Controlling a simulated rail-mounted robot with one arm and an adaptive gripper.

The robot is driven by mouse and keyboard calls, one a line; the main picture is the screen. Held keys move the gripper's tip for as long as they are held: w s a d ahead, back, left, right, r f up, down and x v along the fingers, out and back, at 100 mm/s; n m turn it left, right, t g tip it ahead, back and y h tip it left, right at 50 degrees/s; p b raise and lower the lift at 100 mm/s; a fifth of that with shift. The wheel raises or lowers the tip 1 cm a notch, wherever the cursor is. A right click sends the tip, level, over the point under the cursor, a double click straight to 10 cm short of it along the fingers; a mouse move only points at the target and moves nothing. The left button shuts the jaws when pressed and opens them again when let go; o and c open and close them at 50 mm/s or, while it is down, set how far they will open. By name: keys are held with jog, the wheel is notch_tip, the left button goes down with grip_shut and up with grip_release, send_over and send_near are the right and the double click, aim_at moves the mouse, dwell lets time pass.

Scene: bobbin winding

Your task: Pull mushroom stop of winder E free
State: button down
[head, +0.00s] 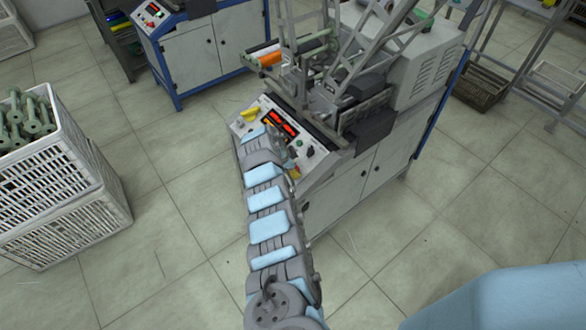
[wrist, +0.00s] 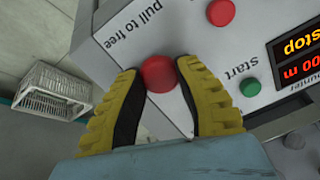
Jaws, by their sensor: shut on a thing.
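The mushroom stop (wrist: 159,73) is a round red knob on the light grey panel, near its corner, beside the printed words "pull to free". My gripper (wrist: 157,69), with yellow and black fingers, is shut on it, one finger on each side. In the head view my arm reaches to the sloping front panel of a winder (head: 340,205) with a lit red display (head: 284,124). No winder letter is readable. The arm largely hides the grip there.
Another red button (wrist: 221,12) and a green start button (wrist: 250,86) sit close to the fingers. The display (wrist: 298,45) reads "stop". White crates (head: 60,205) stand at left, the upper one holding green bobbins (head: 30,122). A second winder (head: 205,50) stands behind. Floor between is clear.

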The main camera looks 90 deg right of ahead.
jog(key=shift+w+a+r+p, duration=0.2)
jog(key=shift+r+p, duration=0.2)
jog(key=shift+r, duration=0.15)
dwell(0.4)
jog(key=shift+c, duration=2.4)
grip_release()
jog(key=p+v, duration=0.7)
jog(key=v, duration=0.1)
jog(key=shift+w+d, duration=0.1)
